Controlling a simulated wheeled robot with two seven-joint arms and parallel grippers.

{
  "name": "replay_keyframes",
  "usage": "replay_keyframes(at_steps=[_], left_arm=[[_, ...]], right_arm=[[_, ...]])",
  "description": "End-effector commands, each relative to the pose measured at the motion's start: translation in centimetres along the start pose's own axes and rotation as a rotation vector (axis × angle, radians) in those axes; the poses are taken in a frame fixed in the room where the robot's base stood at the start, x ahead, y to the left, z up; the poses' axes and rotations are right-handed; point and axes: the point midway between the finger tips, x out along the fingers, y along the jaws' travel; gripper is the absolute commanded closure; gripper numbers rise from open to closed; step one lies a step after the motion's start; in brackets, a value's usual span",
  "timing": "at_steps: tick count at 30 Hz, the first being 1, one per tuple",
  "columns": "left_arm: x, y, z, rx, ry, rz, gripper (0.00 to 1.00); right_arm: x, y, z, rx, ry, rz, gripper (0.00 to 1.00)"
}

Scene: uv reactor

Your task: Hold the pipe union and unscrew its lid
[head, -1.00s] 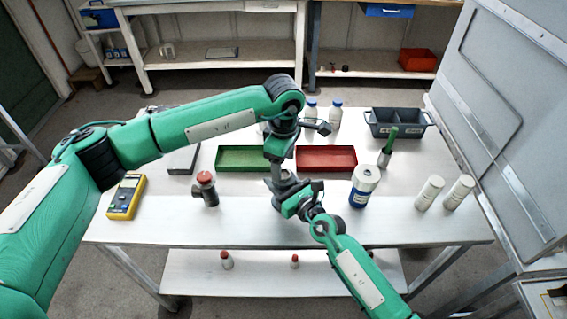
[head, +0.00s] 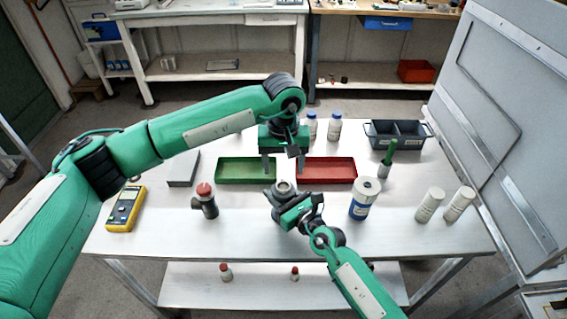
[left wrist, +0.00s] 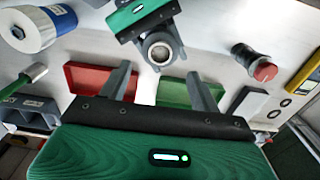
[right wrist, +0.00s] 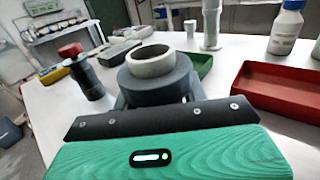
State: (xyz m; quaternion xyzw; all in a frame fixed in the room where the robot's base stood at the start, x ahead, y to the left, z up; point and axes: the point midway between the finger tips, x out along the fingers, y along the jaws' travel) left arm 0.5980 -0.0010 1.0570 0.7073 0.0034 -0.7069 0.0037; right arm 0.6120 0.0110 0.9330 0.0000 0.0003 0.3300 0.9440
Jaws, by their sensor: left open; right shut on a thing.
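The pipe union is a grey round fitting with a thick dark collar and a paler open ring on top. It is upright in my right gripper (head: 283,192), which is shut on it above the middle of the table. The union (right wrist: 155,75) fills the middle of the right wrist view, and its ring (left wrist: 159,52) shows from above in the left wrist view. I cannot tell how far its lid is screwed on. My left gripper (head: 284,164) is open and empty, apart from the union, above and behind it; its fingers show in the left wrist view (left wrist: 160,90).
Green (head: 245,181) and red (head: 326,181) trays lie behind. A blue-and-white container (head: 363,202) and white cylinders (head: 430,204) stand right. The table front is clear.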

Motion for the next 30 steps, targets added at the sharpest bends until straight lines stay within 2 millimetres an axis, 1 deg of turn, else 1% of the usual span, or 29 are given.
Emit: replay_keyframes(at_steps=[5,12,16,21,29,30], left_arm=[[1.6,0.0,0.1,0.013,-0.003,-0.001,0.36],[5.4,0.0,0.1,0.010,-0.004,-0.001,0.36],[6.9,0.0,0.1,0.010,-0.003,0.000,0.36],[7.9,0.0,0.1,0.011,-0.001,-0.001,0.36],[8.0,0.0,0.0,0.010,-0.001,-0.001,0.36],[8.0,0.0,0.0,0.010,-0.001,-0.001,0.44]], right_arm=[[0.0,0.0,0.0,0.001,0.000,0.001,1.00],[0.0,0.0,0.0,0.001,0.000,0.001,1.00],[0.0,0.0,0.0,0.000,0.000,0.000,1.00],[0.0,0.0,0.0,0.000,0.000,0.000,1.00],[0.0,0.0,0.0,0.000,0.000,0.000,1.00],[0.0,0.0,0.0,0.000,0.000,0.000,1.00]])
